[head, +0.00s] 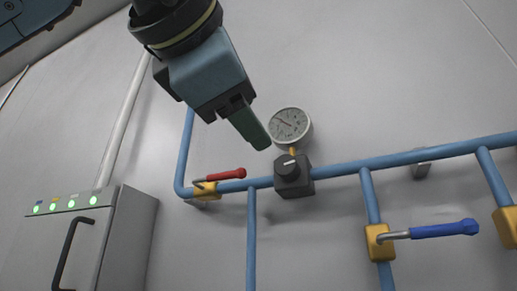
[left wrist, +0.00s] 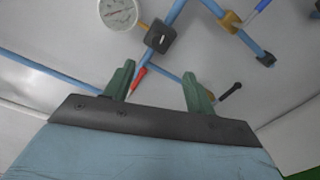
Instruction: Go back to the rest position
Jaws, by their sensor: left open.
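My left gripper (head: 248,124) comes in from the upper left in the head view, in front of the wall and just left of the round gauge. In the left wrist view its two green fingers (left wrist: 158,88) stand wide apart with nothing between them held. The red-handled valve (head: 219,176) on the blue pipe is below the gripper in the head view; its red handle (left wrist: 139,78) shows beyond the fingers in the wrist view, apart from them as far as I can tell. My right gripper is in neither view.
A blue-handled valve (head: 440,230) is at lower right. A grey cabinet (head: 128,240) with green lights and a dark handle stands at lower left.

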